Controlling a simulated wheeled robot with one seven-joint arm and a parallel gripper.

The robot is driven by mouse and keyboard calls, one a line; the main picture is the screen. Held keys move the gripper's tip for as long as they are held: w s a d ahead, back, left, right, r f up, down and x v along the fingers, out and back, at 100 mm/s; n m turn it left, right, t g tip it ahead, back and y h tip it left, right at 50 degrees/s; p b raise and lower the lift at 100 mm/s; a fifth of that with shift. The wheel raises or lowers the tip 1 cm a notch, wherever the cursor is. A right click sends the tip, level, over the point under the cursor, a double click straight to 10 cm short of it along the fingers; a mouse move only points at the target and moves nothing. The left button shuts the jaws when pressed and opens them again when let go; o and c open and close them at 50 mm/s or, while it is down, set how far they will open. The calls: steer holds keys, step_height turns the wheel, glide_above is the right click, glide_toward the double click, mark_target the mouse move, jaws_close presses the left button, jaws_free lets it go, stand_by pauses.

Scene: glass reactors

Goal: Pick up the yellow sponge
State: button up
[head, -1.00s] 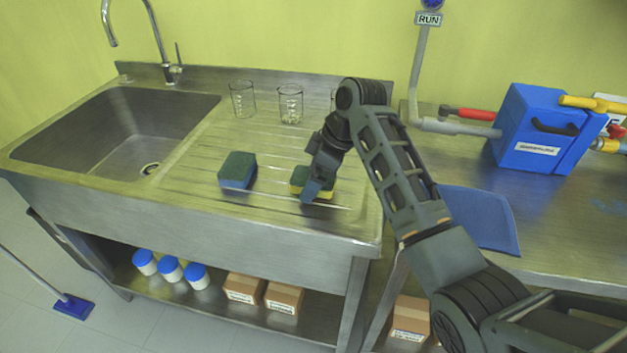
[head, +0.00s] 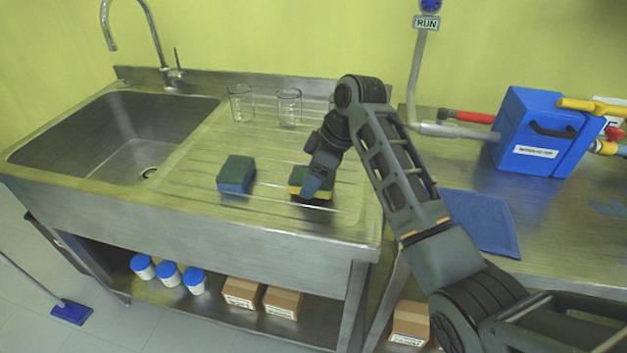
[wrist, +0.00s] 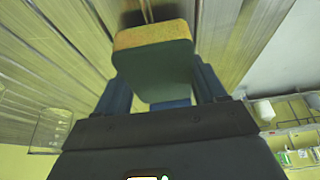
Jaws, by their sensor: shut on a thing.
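The yellow sponge (head: 296,190) has a dark green top layer and is at the right part of the steel drainboard in the head view. My gripper (head: 314,192) comes down over it from above and is shut on it, with a finger covering part of its front. In the wrist view the sponge (wrist: 150,38) shows its yellow side and green face between the two fingers of my gripper (wrist: 160,85). I cannot tell whether it is clear of the drainboard. A second sponge, blue with a green top (head: 237,174), lies to the left, apart from my gripper.
Two glass beakers (head: 241,103) (head: 289,107) stand behind the sponges, and a third glass is partly hidden by my arm. The sink basin (head: 110,130) is at the left. A blue mat (head: 485,222) and a blue box (head: 540,130) are on the right bench.

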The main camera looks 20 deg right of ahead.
step_height(320, 180, up, 3)
steer(key=shift+w+f, duration=0.1)
steer(key=s+d+r+p, duration=0.2)
steer(key=s+d+r, duration=0.3)
steer(key=d, duration=0.5)
steer(key=shift+a+p+v, duration=0.25)
steer(key=shift+p+v, duration=0.1)
steer(key=shift+v, duration=0.85)
steer(key=o, duration=0.5)
steer(key=c, duration=0.3)
steer(key=shift+s, duration=0.1)
steer(key=shift+c, duration=0.2)
